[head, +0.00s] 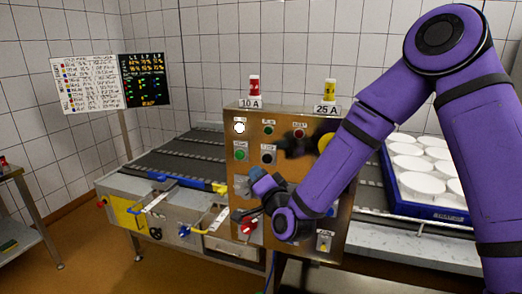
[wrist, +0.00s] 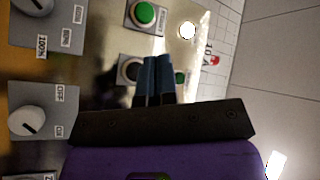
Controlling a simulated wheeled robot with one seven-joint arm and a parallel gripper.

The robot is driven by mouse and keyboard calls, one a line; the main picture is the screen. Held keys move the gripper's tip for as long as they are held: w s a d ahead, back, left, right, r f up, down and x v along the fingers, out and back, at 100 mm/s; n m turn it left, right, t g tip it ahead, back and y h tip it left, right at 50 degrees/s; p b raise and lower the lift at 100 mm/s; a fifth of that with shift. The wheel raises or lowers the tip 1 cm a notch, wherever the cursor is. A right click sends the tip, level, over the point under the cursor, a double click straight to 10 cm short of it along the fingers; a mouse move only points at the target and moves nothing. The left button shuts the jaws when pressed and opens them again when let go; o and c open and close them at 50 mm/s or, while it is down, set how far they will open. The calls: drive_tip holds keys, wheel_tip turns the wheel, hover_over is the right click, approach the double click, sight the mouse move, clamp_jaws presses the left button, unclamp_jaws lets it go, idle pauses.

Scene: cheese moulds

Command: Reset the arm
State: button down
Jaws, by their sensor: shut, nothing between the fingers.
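My purple arm reaches in from the right in the head view, in front of a metal control panel (head: 240,125). My gripper (head: 258,176) is at the panel's lower left part, its dark blue fingers partly seen. In the wrist view my gripper (wrist: 158,62) has its two fingers together with nothing between them. The fingers overlap a black button (wrist: 129,70) in that view; I cannot tell whether they touch the panel. A green button (wrist: 144,13) and a lit white lamp (wrist: 187,30) are close by.
A red fuse (head: 254,85) and a yellow fuse (head: 329,91) stand on top of the panel. A red knob (head: 248,228) sits low on it. A conveyor (head: 180,155) runs at left. A blue crate (head: 432,210) of white moulds is at right, partly behind my arm.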

drive_tip(key=s+d+r+n+g+h, duration=0.3)
drive_tip(key=s+d+r+g, duration=0.15)
drive_tip(key=d, duration=0.45)
drive_tip(key=s+d+r+n+g+h, duration=0.35)
drive_tip(key=s+d+r, duration=0.2)
drive_tip(key=d, duration=0.35)
drive_tip(key=s+d+r+g, duration=0.1)
drive_tip(key=s+d, duration=0.3)
drive_tip(key=s, duration=0.3)
drive_tip(key=s+d+r+g+h, duration=0.1)
drive_tip(key=s+d+r+g, duration=0.1)
drive_tip(key=s, duration=0.6)
drive_tip(key=s+d+r+g+h, duration=0.1)
drive_tip(key=s+d+g, duration=0.1)
drive_tip(key=s+d, duration=0.3)
drive_tip(key=shift+s+d+r+m, duration=0.15)
drive_tip(key=shift+s+d+m, duration=0.2)
drive_tip(key=shift+s, duration=0.9)
idle(0.9)
